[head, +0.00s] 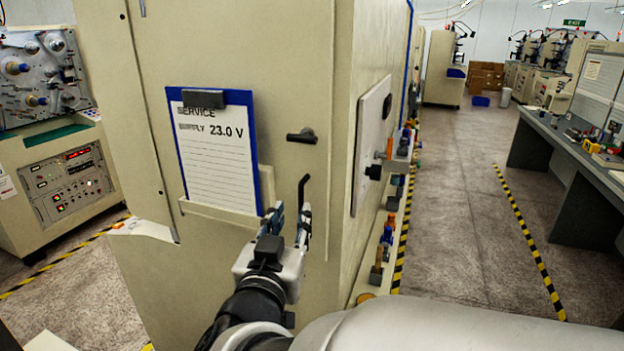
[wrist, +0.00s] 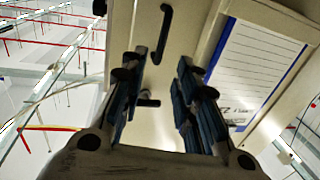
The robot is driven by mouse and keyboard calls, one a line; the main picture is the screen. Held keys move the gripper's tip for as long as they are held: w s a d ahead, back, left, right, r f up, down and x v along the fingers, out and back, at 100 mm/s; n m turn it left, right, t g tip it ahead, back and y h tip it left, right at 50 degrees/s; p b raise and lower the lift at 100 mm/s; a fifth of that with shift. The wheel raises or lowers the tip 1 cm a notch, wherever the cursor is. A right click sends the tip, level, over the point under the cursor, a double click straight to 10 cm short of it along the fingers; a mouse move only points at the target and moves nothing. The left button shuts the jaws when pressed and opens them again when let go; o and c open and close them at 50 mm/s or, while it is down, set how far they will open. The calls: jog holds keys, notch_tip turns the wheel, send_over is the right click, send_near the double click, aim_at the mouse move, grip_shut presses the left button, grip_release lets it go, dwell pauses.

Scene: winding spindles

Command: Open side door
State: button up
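The side door (head: 235,55) is a beige panel on the cabinet and looks shut. A black lever handle (head: 302,136) sticks out near its right side. A thin black bent pull handle (head: 303,188) sits below it. My gripper (head: 291,212) is open in front of the door, its right fingertip overlapping the pull handle's lower end in the head view. In the wrist view my gripper (wrist: 161,58) has its fingers apart with nothing between them. The pull handle (wrist: 165,32) shows beyond the tips, and the lever handle (wrist: 148,98) shows between the fingers. I cannot tell contact.
A blue clipboard (head: 258,120) with a service sheet hangs left of the handles. A white panel with knobs (head: 372,140) is on the cabinet's right face. Another machine (head: 60,180) stands left. A grey workbench (head: 590,160) stands right. The aisle floor (head: 450,240) is clear.

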aim_at(300, 195)
jog(key=w, duration=0.3)
jog(key=w+d+b, duration=0.1)
jog(key=w, duration=0.5)
jog(key=shift+w+d, duration=0.25)
jog(key=shift+w, duration=0.15)
grip_shut()
